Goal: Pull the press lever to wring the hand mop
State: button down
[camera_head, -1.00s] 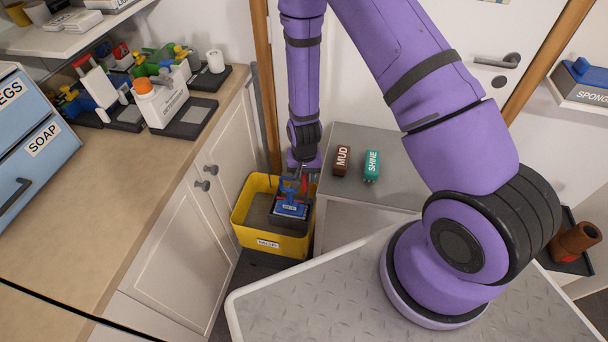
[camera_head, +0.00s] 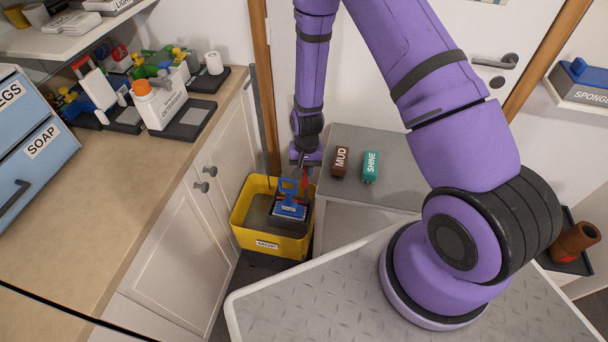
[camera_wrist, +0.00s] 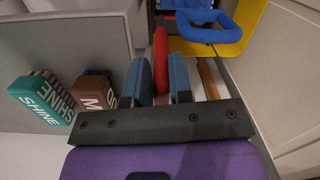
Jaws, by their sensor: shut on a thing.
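The yellow bucket (camera_head: 277,246) marked MOP stands on the floor against the cabinet. The hand mop (camera_head: 288,187), with a blue loop handle, sits in a blue press part inside it, and its handle also shows in the wrist view (camera_wrist: 211,30). The red press lever (camera_head: 306,178) rises beside the handle, on its right. In the wrist view the red lever (camera_wrist: 161,62) lies between the two blue finger pads of my gripper (camera_wrist: 160,72). My gripper is shut on the lever, above the bucket's right part. The lever's lower end is hard to make out.
A brown MUD block (camera_head: 341,163) and a teal SHINE block (camera_head: 371,167) stand on the grey cabinet top (camera_head: 385,145) right of the bucket. The white cabinet (camera_head: 190,230) closes in on the left. Bottles and trays crowd the countertop (camera_head: 95,200).

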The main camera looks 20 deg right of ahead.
jog(key=w+d+f+g+y, duration=0.1)
jog(key=w+d+g+y, duration=0.1)
jog(key=w+d, duration=0.3)
jog(key=w+g, duration=0.1)
jog(key=w, duration=0.3)
jog(key=shift+d+f+g+y, duration=0.3)
jog(key=shift+d, duration=0.1)
jog(key=c, duration=1.1)
grip_release()
jog(key=shift+w, duration=0.1)
jog(key=shift+d, duration=0.1)
jog(key=v, duration=1)
jog(key=shift+r, duration=0.3)
jog(key=shift+d, duration=0.1)
